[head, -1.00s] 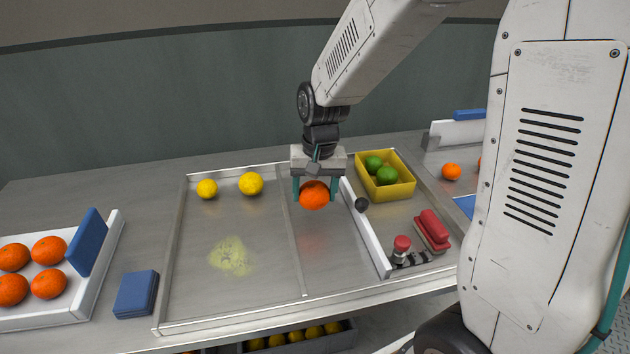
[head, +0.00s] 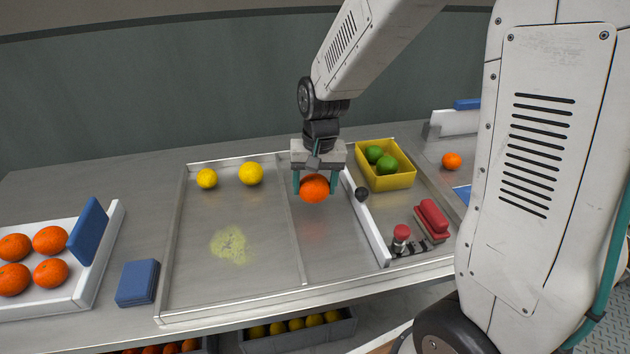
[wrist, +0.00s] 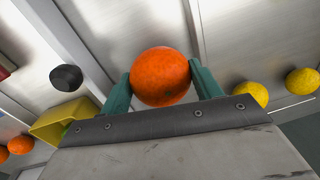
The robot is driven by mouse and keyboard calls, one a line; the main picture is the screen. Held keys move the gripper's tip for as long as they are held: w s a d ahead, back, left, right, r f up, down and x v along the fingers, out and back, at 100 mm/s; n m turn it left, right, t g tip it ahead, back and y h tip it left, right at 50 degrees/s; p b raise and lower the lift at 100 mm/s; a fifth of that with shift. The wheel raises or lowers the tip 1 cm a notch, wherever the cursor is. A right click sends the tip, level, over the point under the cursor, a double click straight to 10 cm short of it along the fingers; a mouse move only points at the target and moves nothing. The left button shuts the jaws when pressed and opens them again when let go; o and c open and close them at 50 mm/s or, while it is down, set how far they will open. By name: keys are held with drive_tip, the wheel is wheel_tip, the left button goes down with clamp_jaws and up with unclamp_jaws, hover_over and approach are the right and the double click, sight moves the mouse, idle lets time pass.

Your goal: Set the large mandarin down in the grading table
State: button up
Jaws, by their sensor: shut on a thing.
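The large mandarin (head: 314,188) is bright orange and held between the green fingers of my gripper (head: 315,183). In the wrist view the mandarin (wrist: 160,76) sits between both fingertips, which press on its sides. The grading table (head: 232,283) is a shallow metal tray with raised rims and a thin divider. The mandarin hangs over its narrower right section, near the divider. A faint orange reflection shows on the metal below; the exact height of the gap is hard to tell.
Two lemons (head: 251,173) sit at the tray's back left, with a yellowish stain (head: 229,244) nearer the front. A yellow bin (head: 392,181) with two limes, a dark knob (head: 361,194) and a red brush (head: 432,217) stand right. A white crate (head: 88,285) holds several mandarins at left.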

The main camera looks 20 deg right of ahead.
drive_tip(key=shift+f, duration=1.3)
drive_tip(key=o, duration=1.1)
drive_tip(key=shift+o, duration=0.2)
drive_tip(key=r, duration=0.8)
drive_tip(key=shift+s+d, duration=0.1)
drive_tip(key=shift+d, duration=0.2)
drive_tip(key=shift+f, duration=0.1)
drive_tip(key=s+d+r+n, duration=0.1)
drive_tip(key=s+r, duration=0.4)
drive_tip(key=s, duration=0.6)
drive_tip(key=s+d+r+n, duration=0.1)
drive_tip(key=s+r, duration=0.4)
drive_tip(key=s, duration=0.7)
drive_tip(key=shift+s+d+r+n+t+h, duration=0.15)
drive_tip(key=shift+d+n+t+h, duration=0.2)
drive_tip(key=shift+n, duration=0.55)
